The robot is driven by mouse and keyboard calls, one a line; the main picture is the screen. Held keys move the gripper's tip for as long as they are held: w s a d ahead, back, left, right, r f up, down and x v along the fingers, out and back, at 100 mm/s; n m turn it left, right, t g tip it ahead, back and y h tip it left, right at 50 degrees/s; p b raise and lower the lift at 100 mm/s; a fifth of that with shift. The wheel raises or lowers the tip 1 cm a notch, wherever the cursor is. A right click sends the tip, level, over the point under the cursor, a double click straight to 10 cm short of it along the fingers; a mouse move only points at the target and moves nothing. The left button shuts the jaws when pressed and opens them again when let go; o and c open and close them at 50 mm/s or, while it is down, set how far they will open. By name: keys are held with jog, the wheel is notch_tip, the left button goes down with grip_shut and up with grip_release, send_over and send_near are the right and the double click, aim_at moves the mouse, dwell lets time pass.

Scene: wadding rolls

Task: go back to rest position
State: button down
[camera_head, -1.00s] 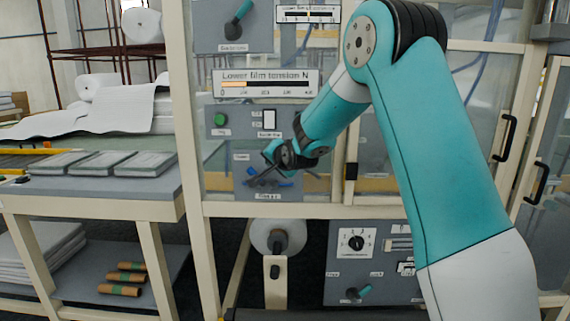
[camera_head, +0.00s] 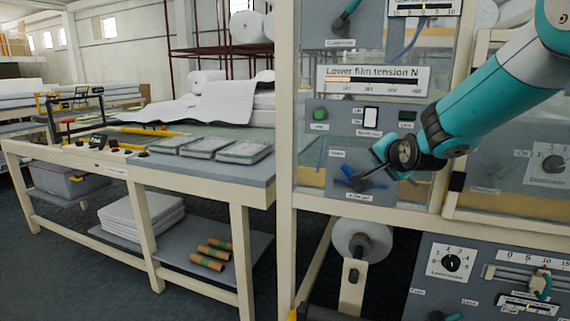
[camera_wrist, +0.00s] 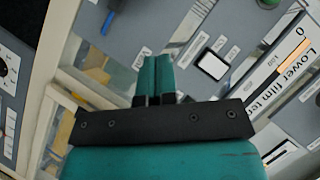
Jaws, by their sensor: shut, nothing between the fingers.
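My gripper (camera_head: 366,178) is at the end of my teal arm, in front of the machine's control panel (camera_head: 338,118). In the head view it overlaps a small blue handle low on the panel; I cannot tell whether they touch. In the wrist view, my gripper (camera_wrist: 154,62) shows two teal fingers pressed together with nothing between them. A white rocker switch (camera_wrist: 212,65) and the "Lower film tension" display (camera_wrist: 292,72) lie beyond the fingers.
A workbench (camera_head: 262,168) with several grey packs stands to the left. A roll on a spindle (camera_head: 362,240) sits below the panel. A dial panel (camera_head: 452,262) is at lower right. The floor at left front is open.

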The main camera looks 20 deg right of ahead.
jog(key=s+a+f+n+g+y, duration=0.1)
jog(key=s+a+n+g+y, duration=0.25)
jog(key=a, duration=0.55)
jog(key=s+a+f+n+g+y, duration=0.1)
jog(key=s+a+n+y, duration=0.1)
jog(key=s+a+n, duration=0.45)
jog(key=s+a+n+g, duration=0.4)
jog(key=s+a+n, duration=0.1)
jog(key=s, duration=0.7)
jog(key=s+a+f+n+g+y+p, duration=0.1)
jog(key=s+a+n+g, duration=0.4)
jog(key=s, duration=0.7)
jog(key=shift+s+a+f+p, duration=0.25)
jog(key=shift+a+p, duration=0.05)
jog(key=shift+a, duration=0.55)
jog(key=shift+y, duration=0.25)
